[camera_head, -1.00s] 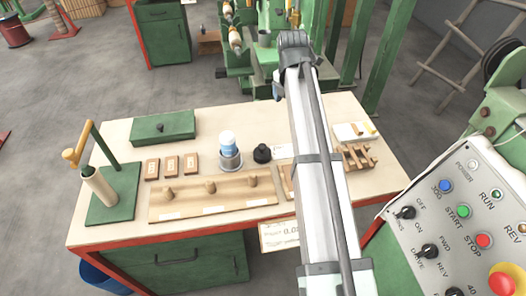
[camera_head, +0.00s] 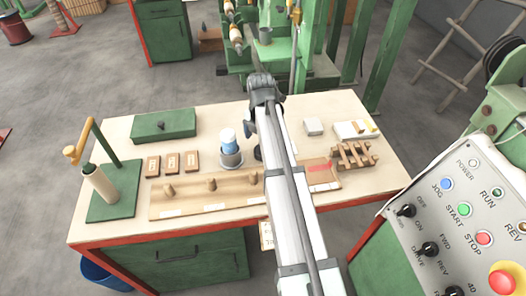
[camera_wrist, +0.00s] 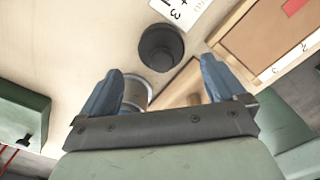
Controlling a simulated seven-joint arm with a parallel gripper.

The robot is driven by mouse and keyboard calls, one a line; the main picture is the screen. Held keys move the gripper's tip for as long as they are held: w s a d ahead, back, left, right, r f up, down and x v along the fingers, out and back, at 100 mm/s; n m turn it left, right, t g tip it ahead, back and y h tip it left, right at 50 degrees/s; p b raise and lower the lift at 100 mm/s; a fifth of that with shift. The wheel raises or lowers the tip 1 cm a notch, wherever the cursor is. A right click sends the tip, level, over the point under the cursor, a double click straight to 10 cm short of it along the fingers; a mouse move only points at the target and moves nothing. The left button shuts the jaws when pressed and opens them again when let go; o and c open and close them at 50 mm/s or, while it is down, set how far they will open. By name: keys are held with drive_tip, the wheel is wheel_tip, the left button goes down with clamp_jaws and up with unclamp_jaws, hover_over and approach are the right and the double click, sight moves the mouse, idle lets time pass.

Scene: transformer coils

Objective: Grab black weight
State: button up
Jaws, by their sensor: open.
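The black weight (camera_wrist: 161,47) stands on the table in the wrist view, ahead of my gripper and roughly between the lines of its fingers. It is dark and round with a narrower top. In the head view only a dark sliver of it (camera_head: 257,154) shows beside my arm; the rest is hidden. My gripper (camera_wrist: 160,88) has its two blue fingers apart with nothing held between them. In the head view the fingers are mostly hidden behind my wrist.
The wooden peg board (camera_head: 200,205) lies in front. A green box (camera_head: 163,125) is at the back left, a small wooden rack (camera_head: 357,155) at the right. A paper card (camera_wrist: 180,12) lies by the weight.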

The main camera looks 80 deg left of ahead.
drive_tip(key=shift+w+a+f, duration=0.1)
drive_tip(key=shift+w+f, duration=0.05)
drive_tip(key=shift+f, duration=1.25)
drive_tip(key=shift+w+f, duration=0.15)
drive_tip(key=shift+f, duration=1.2)
drive_tip(key=shift+r, duration=0.1)
drive_tip(key=c, duration=1.7)
drive_tip(key=shift+c, duration=0.2)
